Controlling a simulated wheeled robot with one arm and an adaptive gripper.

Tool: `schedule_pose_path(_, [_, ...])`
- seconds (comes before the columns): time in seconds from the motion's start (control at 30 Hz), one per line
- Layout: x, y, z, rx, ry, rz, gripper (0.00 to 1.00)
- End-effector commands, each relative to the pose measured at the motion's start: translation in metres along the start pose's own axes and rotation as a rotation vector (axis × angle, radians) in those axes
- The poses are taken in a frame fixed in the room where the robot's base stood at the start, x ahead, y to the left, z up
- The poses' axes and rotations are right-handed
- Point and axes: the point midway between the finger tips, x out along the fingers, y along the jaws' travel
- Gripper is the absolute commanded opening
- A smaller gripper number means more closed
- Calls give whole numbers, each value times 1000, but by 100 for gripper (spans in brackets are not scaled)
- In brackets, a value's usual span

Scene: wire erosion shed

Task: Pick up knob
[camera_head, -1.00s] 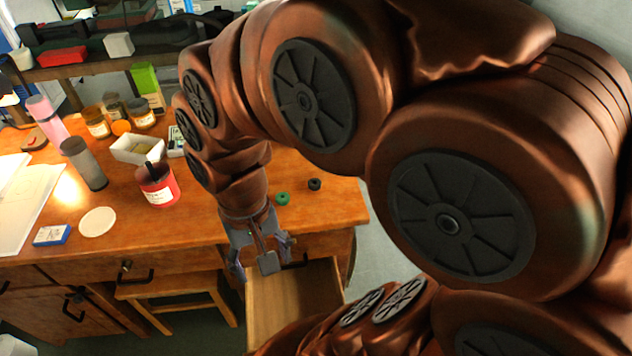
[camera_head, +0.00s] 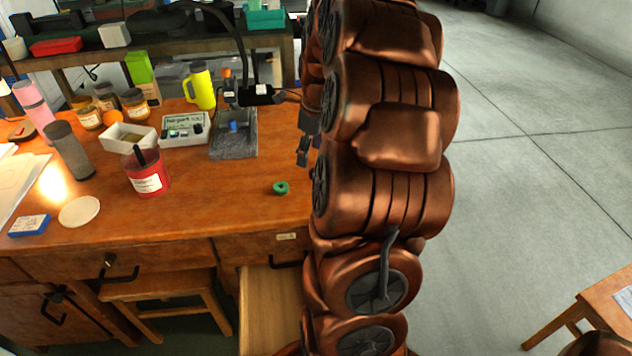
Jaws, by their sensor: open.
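A small green round piece (camera_head: 280,188), with a darker middle, lies on the wooden desk near its front right part. It may be the knob, but I cannot tell for sure. A small black round piece seen beside it earlier is hidden, apparently behind my arm. My gripper (camera_head: 304,153) is at the right end of the desk, up and to the right of the green piece and apart from it. Its dark fingers point down, partly covered by my arm. It is open, and nothing shows between the fingers.
A grey device with a blue part (camera_head: 234,140), a yellow mug (camera_head: 201,86), a white box (camera_head: 131,137) and a red jar (camera_head: 147,176) stand on the desk (camera_head: 215,207). The desk around the green piece is clear.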

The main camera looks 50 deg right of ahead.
Motion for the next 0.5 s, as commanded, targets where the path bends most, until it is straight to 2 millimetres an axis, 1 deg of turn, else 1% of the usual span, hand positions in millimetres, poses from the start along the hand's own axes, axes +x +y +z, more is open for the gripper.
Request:
schedule_pose_path(0.03, [7,-10,-5,58,-1,-3,69])
schedule_pose_path(0.1, [10,-19,-9,122,-5,-8,69])
schedule_pose_path(0.17, [11,-24,-11,154,-8,-12,69])
schedule_pose_path(0.27, [17,-27,-12,174,-9,-13,69])
schedule_pose_path(0.5, [36,-28,-11,173,-11,-14,69])
